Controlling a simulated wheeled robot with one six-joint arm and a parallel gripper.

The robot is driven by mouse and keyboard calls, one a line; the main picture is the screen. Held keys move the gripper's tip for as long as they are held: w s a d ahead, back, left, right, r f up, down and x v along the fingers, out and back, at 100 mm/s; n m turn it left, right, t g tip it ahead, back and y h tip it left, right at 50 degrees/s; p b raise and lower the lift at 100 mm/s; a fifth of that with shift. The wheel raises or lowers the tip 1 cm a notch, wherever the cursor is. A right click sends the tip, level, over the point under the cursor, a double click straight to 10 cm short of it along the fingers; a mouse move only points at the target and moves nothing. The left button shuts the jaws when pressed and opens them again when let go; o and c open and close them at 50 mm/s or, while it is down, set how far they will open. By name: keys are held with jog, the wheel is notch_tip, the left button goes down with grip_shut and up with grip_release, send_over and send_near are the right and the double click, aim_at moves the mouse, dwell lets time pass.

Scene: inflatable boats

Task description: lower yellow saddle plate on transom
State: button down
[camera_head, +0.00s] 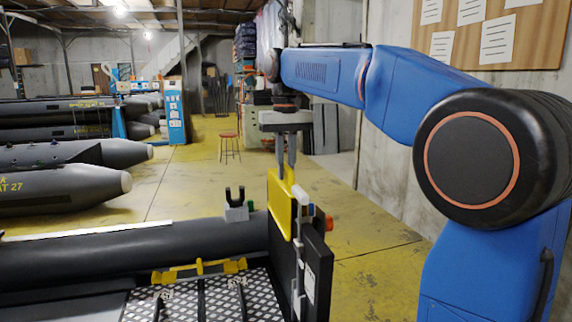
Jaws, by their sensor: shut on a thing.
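The yellow saddle plate (281,207) is upright at the centre of the head view. My gripper (286,172) points down, with its two grey fingers shut on a narrow tab at the plate's top. The black transom (318,268) stands upright at the end of the boat, and the plate's lower part overlaps its top edge in the picture. I cannot tell whether the plate touches the transom or is just in front of it.
The boat's black tube (150,248) runs left from the transom and carries a dark forked holder (235,205). A yellow bracket (200,270) lies by the chequered floor (190,303). White and orange fittings (328,222) are right of the plate. A red stool (230,147) stands behind on open floor.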

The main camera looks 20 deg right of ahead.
aim_at(286, 180)
jog(key=shift+f, duration=0.95)
jog(key=shift+f, duration=1.4)
dwell(1.0)
jog(key=c, duration=1.7)
grip_release()
